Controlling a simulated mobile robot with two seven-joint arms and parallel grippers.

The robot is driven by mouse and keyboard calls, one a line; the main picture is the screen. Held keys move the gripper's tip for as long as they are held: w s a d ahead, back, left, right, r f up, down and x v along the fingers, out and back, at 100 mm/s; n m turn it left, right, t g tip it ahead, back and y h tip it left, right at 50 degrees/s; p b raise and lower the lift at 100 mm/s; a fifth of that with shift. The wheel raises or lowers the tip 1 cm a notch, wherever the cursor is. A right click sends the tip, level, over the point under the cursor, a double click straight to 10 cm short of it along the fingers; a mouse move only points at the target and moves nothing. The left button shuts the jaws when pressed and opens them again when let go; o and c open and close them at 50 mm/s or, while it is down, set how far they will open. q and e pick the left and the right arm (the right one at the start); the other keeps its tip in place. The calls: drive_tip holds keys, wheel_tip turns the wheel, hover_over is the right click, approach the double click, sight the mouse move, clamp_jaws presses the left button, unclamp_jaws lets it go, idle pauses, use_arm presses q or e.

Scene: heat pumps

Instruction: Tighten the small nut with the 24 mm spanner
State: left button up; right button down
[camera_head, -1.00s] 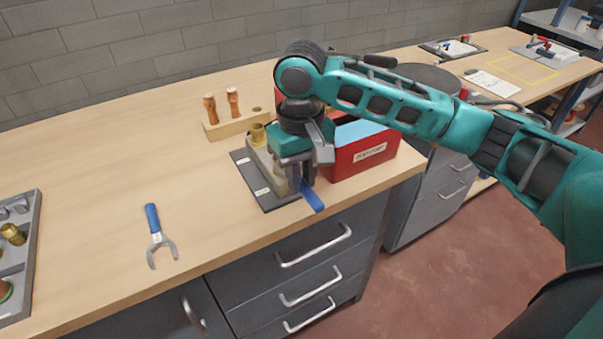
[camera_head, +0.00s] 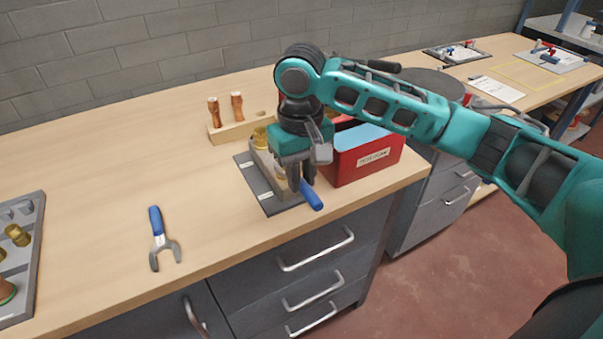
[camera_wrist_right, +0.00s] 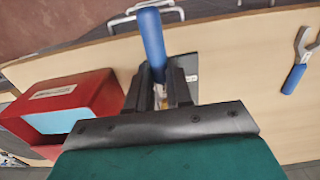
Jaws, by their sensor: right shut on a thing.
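My right gripper (camera_head: 296,182) points down over the front part of a grey mounting plate (camera_head: 246,172) near the bench's front edge. It is shut on a blue-handled spanner (camera_head: 312,196), whose handle sticks out toward the front edge. The handle also shows in the right wrist view (camera_wrist_right: 152,42), rising from between the fingers. The spanner's jaw and the small nut are hidden by the gripper, so I cannot tell whether they touch. A brass fitting (camera_head: 260,137) shows behind the gripper. A second blue-handled open-ended spanner (camera_head: 160,240) lies on the bench to the left. My left gripper is not in view.
A red box (camera_head: 366,160) with a light blue inside stands close to the right of the gripper. A wooden block (camera_head: 228,131) holding copper-coloured pieces stands behind. A grey tray (camera_head: 34,240) with brass parts is at the far left. The bench between is clear.

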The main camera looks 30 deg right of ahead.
drive_tip(key=shift+w, duration=0.15)
drive_tip(key=shift+w, duration=0.45)
drive_tip(key=w+a+m, duration=0.3)
drive_tip(key=a+m, duration=0.3)
drive_tip(key=m, duration=0.8)
drive_tip(key=shift+w, duration=0.4)
idle(2.3)
drive_tip(key=shift+s, duration=0.15)
idle(0.4)
